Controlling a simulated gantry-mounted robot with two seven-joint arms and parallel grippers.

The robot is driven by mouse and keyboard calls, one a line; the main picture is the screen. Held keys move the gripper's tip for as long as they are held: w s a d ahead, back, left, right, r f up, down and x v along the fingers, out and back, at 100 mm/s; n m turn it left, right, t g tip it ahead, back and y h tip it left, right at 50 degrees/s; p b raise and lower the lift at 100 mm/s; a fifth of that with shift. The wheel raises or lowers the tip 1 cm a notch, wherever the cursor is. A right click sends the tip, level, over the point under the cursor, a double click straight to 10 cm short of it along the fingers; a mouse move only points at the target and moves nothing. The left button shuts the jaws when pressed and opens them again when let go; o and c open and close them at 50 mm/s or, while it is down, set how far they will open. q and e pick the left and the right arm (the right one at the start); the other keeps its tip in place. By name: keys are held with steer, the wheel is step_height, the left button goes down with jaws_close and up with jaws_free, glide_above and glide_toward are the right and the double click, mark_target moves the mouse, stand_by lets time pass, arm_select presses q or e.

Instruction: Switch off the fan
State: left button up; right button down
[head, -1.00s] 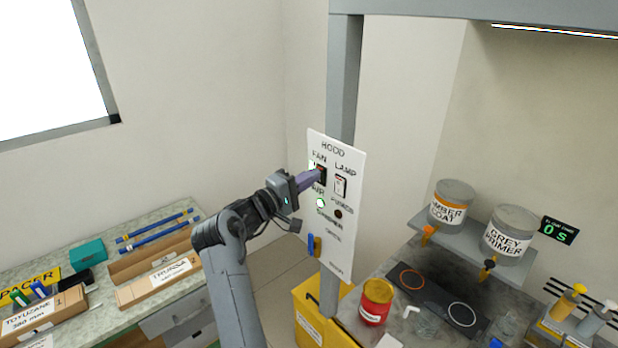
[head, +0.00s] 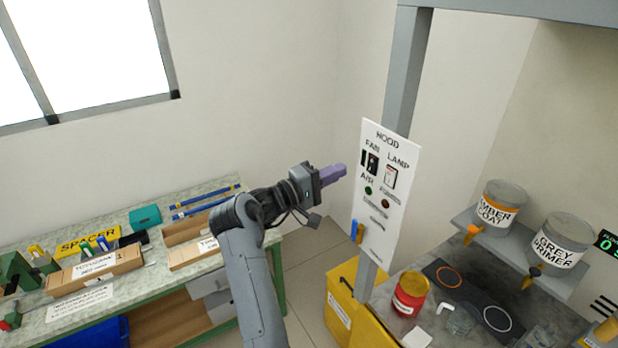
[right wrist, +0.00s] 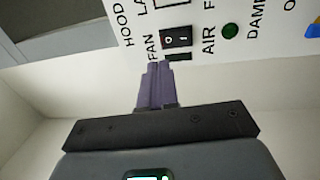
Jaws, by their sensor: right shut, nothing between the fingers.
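The white HOOD panel (head: 398,141) hangs on a grey post. Its black FAN rocker switch (head: 373,163) sits under the FAN label, left of the white LAMP switch (head: 390,176). The right wrist view shows the FAN switch (right wrist: 177,37) with its O and I marks and a dark slot beside it. The round AIR light (head: 368,190) is dark green, unlit. My right gripper (head: 343,172), with purple fingers, is shut and empty. It points at the panel and is apart from it, left of the FAN switch. My left gripper is not in view.
A yellow bin (head: 343,300) stands below the panel. A red jar (head: 410,293) and a hotplate (head: 470,297) are on the right bench. Paint cans (head: 502,203) stand on a shelf. A workbench with boxes is at left. Free air surrounds my right gripper.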

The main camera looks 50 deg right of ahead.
steer(key=b+v, duration=0.1)
steer(key=v, duration=0.5)
steer(key=shift+a+r+b, duration=0.2)
steer(key=shift+r+b, duration=0.15)
steer(key=shift+r, duration=0.4)
